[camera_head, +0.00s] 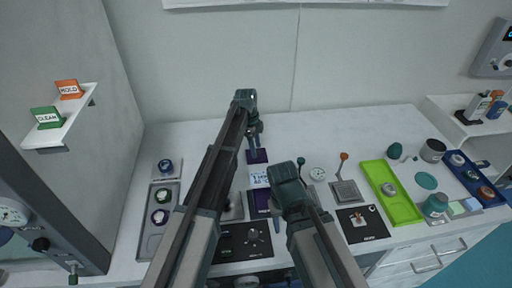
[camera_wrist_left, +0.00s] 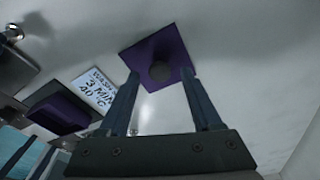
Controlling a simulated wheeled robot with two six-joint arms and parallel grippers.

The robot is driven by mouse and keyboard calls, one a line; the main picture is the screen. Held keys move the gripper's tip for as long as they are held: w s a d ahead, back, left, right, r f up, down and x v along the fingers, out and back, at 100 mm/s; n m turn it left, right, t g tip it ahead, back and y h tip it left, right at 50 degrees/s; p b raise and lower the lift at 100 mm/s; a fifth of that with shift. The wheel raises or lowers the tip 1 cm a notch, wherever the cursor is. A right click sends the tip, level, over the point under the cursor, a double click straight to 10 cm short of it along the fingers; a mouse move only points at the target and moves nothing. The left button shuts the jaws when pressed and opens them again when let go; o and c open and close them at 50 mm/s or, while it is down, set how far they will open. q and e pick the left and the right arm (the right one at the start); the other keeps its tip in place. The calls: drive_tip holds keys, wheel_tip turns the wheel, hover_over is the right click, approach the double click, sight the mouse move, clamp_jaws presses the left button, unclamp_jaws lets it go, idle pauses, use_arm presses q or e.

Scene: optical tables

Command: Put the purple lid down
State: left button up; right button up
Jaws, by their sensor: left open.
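The purple lid (camera_head: 257,156) lies flat on the white tabletop near the back wall. In the left wrist view the square purple lid (camera_wrist_left: 146,49) has a dark round knob (camera_wrist_left: 160,71) in its middle. My left gripper (camera_head: 255,142) is just above the lid. In its wrist view my open left fingers (camera_wrist_left: 160,76) reach toward the lid's near edge, one on each side of the knob, with nothing held between them. My right arm is folded at front centre; its fingers cannot be made out.
A green tray (camera_head: 402,207) and a blue tray (camera_head: 489,199) lie to the right, a grey tray (camera_head: 150,236) to the left.

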use_arm(q)
wheel_tip(320, 180, up, 11)
drive_tip(key=a+p, duration=0.1)
drive_tip(key=p, duration=0.9)
drive_tip(key=shift+w+a, duration=0.15)
drive_tip(key=shift+a, duration=0.15)
drive_tip(key=s+n+y, duration=0.3)
drive_tip(key=s+n, duration=1.3)
drive_tip(key=s, duration=1.7)
drive_tip(key=shift+s+d+f, duration=0.15)
drive_tip(key=shift+s+d, duration=0.05)
drive_tip(key=shift+s, duration=0.1)
wheel_tip(320, 180, down, 2)
drive_tip(key=shift+f+b, duration=0.1)
drive_tip(key=shift+b, duration=0.9)
